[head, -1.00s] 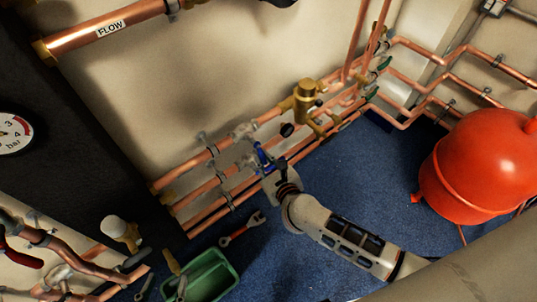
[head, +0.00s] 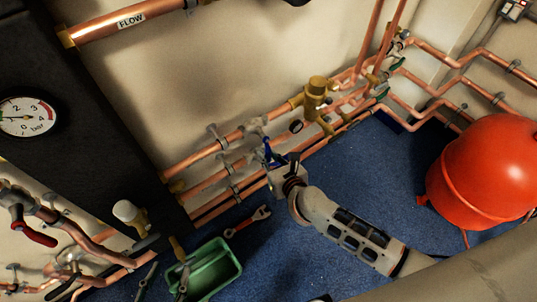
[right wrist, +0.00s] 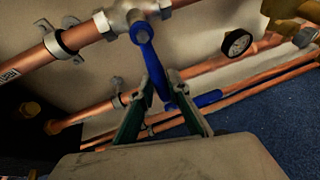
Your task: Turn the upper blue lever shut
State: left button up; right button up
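The upper blue lever (right wrist: 150,62) hangs down and slightly right from its silver valve (right wrist: 133,18) on the upper copper pipe in the right wrist view. It also shows small in the head view (head: 267,149). My right gripper (right wrist: 162,88) is around the lever's lower end, with one green-grey finger on either side. The fingers stand apart; I cannot tell whether either touches the lever. A second blue lever (right wrist: 207,99) lies behind and to the right of the fingers, on a lower pipe. In the head view my right gripper (head: 284,168) is at the valves.
A brass valve body (head: 315,92) and a small black gauge (right wrist: 237,43) sit right of the levers. A red tank (head: 485,170) stands at the right. A green tray (head: 232,262) and a red-handled wrench (head: 248,221) lie on the blue floor.

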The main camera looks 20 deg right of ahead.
jog(key=shift+o, duration=1)
jog(key=shift+a, duration=0.25)
jog(key=shift+s+d, duration=0.15)
jog(key=v, duration=1.1)
jog(key=shift+s+r, duration=0.25)
jog(key=shift+s, duration=0.1)
